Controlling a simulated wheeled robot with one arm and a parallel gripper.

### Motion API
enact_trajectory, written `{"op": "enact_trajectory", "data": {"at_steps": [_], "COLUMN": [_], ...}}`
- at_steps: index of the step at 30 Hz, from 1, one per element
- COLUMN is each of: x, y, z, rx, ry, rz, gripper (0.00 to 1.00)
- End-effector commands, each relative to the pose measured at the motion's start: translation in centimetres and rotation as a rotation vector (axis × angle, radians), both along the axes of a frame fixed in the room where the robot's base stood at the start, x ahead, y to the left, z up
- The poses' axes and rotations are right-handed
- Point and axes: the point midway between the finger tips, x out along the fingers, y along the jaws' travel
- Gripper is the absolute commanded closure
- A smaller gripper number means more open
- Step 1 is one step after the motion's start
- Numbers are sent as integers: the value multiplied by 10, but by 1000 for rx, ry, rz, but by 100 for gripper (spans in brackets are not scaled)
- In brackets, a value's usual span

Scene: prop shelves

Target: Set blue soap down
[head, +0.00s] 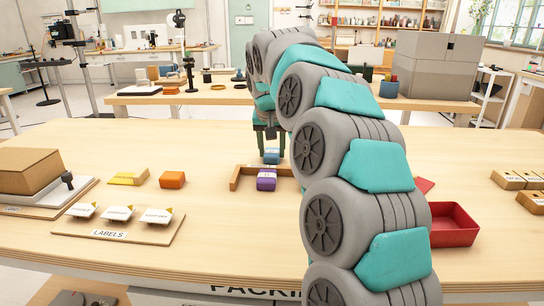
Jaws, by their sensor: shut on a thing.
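The blue soap (272,158) is a small blue block with a pale band, low over the table near a wooden corner frame (236,178). My gripper (270,148) points down from above and is shut on the blue soap. A purple soap (266,182) with a white label lies just in front of it, by the frame. I cannot tell whether the blue soap touches the table. My arm hides the right part of the frame.
An orange block (172,180) and a yellow piece (128,178) lie left of the frame. A board with several label cards (118,213) lies at front left. A red tray (454,222) is right of my arm. The table between is clear.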

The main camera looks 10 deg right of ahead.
Motion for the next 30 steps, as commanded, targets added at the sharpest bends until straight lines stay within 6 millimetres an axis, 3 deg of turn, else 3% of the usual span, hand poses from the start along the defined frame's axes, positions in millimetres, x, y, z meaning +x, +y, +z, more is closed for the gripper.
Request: {"op": "enact_trajectory", "data": {"at_steps": [6, 20, 30], "x": [0, 1, 2], "y": [0, 0, -1], "z": [0, 5, 41], "rx": [0, 0, -1], "ry": [0, -2, -4], "rz": [0, -1, -3], "gripper": [100, 100, 100]}}
